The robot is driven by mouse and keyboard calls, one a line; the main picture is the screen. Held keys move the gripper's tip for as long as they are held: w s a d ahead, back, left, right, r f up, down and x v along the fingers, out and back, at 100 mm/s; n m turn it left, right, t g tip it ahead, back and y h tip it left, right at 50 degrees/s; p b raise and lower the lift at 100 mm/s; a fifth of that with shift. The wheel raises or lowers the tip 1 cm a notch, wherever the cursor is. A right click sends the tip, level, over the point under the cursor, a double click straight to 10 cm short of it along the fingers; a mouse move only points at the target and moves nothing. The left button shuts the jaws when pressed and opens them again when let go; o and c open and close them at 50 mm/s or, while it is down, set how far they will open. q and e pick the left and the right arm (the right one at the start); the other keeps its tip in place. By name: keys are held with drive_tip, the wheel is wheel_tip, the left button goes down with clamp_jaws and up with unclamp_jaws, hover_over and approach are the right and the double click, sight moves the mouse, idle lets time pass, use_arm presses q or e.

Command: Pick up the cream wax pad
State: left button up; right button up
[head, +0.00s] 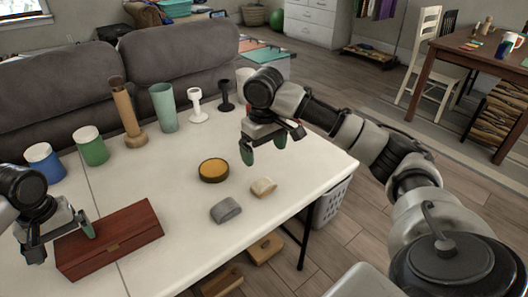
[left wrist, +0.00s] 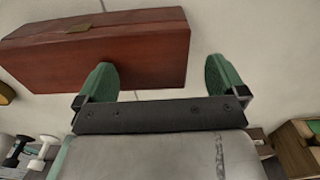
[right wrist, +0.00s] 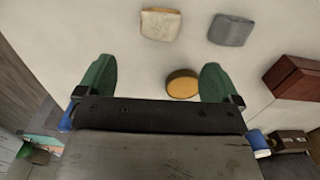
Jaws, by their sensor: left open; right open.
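The cream wax pad (head: 263,187) lies flat on the white table near its right front edge. It also shows at the top of the right wrist view (right wrist: 160,25). A grey pad (head: 225,210) lies beside it on the left, apart from it. My right gripper (head: 264,148) is open and empty above the table, behind the cream pad. In the right wrist view its fingers (right wrist: 158,82) are apart, and the cream pad lies beyond them. My left gripper (head: 62,240) is open and empty at the left, by the wooden box.
A round tin with a yellow top (head: 213,170) stands behind the two pads. A red-brown wooden box (head: 110,238) sits at the left front. Jars, a wooden stand (head: 127,115), a green cup (head: 163,107) and small stands line the back. The table's front right area is mostly clear.

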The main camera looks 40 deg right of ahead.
sight(264, 181)
drive_tip(key=shift+o, duration=0.5)
drive_tip(key=shift+s+f, duration=0.15)
drive_tip(key=shift+s, duration=0.1)
drive_tip(key=f, duration=1.2)
drive_tip(key=shift+w, duration=0.25)
drive_tip(key=shift+c, duration=0.3)
drive_tip(key=c, duration=0.9)
